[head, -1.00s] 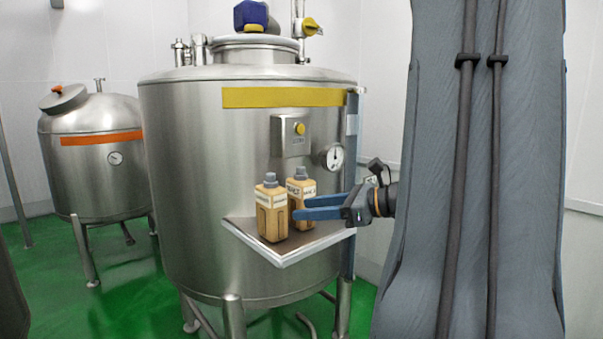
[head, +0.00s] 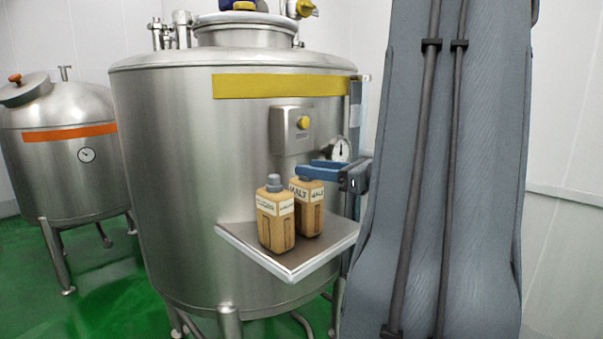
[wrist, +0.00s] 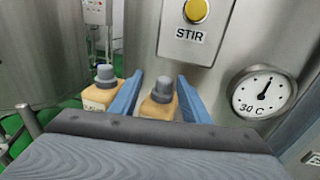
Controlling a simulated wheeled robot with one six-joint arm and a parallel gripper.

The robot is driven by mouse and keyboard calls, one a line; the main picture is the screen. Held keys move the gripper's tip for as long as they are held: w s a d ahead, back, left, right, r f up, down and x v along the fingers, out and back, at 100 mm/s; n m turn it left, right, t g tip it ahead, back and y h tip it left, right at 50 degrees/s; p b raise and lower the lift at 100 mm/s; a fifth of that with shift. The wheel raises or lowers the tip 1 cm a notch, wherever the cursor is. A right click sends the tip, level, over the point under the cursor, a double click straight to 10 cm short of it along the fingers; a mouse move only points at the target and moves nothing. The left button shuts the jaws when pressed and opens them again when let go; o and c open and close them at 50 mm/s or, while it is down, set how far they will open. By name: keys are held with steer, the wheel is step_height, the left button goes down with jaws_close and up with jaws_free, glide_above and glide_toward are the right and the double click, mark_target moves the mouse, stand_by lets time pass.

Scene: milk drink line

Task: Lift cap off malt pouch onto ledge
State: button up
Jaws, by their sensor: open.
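The malt pouch (head: 307,211) is a tan, bottle-like pouch labelled MALT. It stands upright on the ledge (head: 293,273) in front of the large steel tank. Its grey cap (wrist: 162,90) is on its top, between my fingers in the wrist view; in the head view a finger mostly hides it. My gripper (head: 325,170) is open at the height of the cap, its blue fingers pointing left. In the wrist view the fingers (wrist: 160,97) lie on either side of the cap with gaps. A second tan pouch (head: 275,220) with a grey cap (wrist: 105,74) stands just to the left.
The steel tank (head: 180,180) rises directly behind the ledge, with a yellow STIR button (wrist: 196,10) and a dial gauge (wrist: 262,92) above it. Bare ledge shows in front of the pouches and to the right. A smaller tank (head: 65,165) stands far left.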

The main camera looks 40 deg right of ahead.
steer(key=shift+d+p+x, duration=0.2)
steer(key=shift+p+x, duration=0.4)
steer(key=shift+x, duration=1.1)
steer(key=shift+d+p+x, duration=0.25)
steer(key=shift+p+x, duration=0.3)
steer(key=shift+x, duration=1.15)
steer(key=shift+w, duration=0.15)
jaws_close()
